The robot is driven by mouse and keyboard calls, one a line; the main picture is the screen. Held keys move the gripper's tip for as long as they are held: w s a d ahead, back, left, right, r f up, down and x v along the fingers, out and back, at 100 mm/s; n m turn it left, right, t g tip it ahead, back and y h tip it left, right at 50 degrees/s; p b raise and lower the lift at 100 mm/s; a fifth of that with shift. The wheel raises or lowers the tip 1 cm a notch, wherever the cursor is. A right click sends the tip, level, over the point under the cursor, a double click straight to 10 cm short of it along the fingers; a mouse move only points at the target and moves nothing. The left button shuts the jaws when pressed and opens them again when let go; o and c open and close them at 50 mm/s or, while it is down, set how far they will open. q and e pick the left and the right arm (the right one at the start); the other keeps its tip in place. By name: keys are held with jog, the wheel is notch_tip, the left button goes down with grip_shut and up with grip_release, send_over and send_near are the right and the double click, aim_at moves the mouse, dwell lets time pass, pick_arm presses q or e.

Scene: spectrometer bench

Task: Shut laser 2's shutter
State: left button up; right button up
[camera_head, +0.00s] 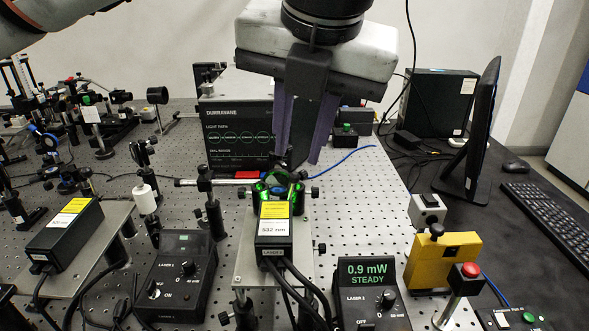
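A black laser box (273,240) with a yellow label and a "532 nm" label stands on a plate at the centre; its small front tag is too small to read surely. Green light glows on dark hardware (278,187) just beyond it, where I cannot make out the shutter or its position clearly. A second black laser box (66,233) with a yellow label is at the left. My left gripper (298,160) points down just above and beyond the glowing hardware. Its two purple fingers are apart, with dark hardware seen between them. My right gripper is not in view.
A controller reading "0.9 mW STEADY" (367,270) stands front right; a dark-screened one (180,272) stands left of the centre laser. A yellow block (442,262), a red-topped post (467,270) and a monitor (480,130) are at the right. Posts and optics crowd the left.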

aim_at(294, 177)
pick_arm(q)
jog(key=x, duration=0.7)
jog(key=shift+p, duration=0.3)
jog(key=shift+w+f, duration=0.2)
jog(key=shift+f, duration=0.2)
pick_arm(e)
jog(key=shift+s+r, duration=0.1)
pick_arm(q)
jog(key=shift+c, duration=0.5)
grip_shut()
jog(key=b, duration=0.1)
jog(key=h+b, duration=0.1)
jog(key=b, duration=0.1)
jog(key=shift+a+f+b, duration=0.25)
jog(key=shift+f+b, duration=0.05)
jog(key=shift+f, duration=0.05)
jog(key=shift+a+r+h+b, duration=0.1)
jog(key=shift+a+h+b, duration=0.3)
jog(key=shift+b, duration=0.6)
jog(key=shift+d+r, duration=0.1)
jog(key=shift+r+h, duration=0.2)
jog(key=shift+h, duration=0.1)
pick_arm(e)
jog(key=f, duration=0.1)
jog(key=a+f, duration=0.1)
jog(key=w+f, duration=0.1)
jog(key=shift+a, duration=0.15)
